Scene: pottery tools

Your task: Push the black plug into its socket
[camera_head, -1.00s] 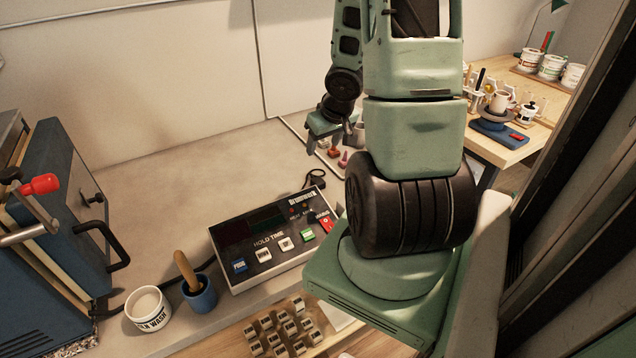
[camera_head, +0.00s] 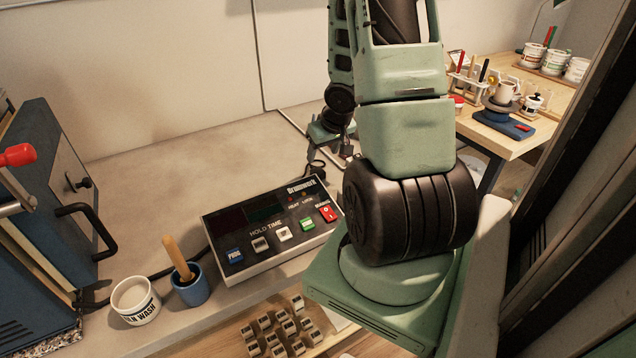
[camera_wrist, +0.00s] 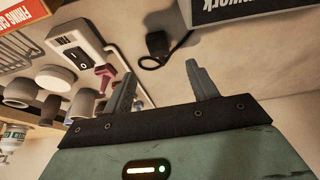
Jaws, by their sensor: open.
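The black plug (camera_wrist: 157,43) lies on the counter in the wrist view, with its black cable (camera_wrist: 180,42) curling beside it. In the head view the looped cable (camera_head: 314,168) shows behind the controller box; the plug itself is hard to make out there beside my gripper. My gripper (camera_wrist: 161,80) is open and empty, its two fingers apart and pointing toward the plug without visibly touching it. My gripper also shows in the head view (camera_head: 331,142), above the counter. A white box with a black rocker switch (camera_wrist: 80,50) lies left of the plug. I cannot identify the socket's opening.
The "Hold time" controller box (camera_head: 270,225) sits near the counter's front edge. A blue pot (camera_head: 190,290) with a wooden handle and a white tub (camera_head: 135,300) stand left of it. Pots (camera_wrist: 55,78) stand left in the wrist view. Bare counter lies behind the controller.

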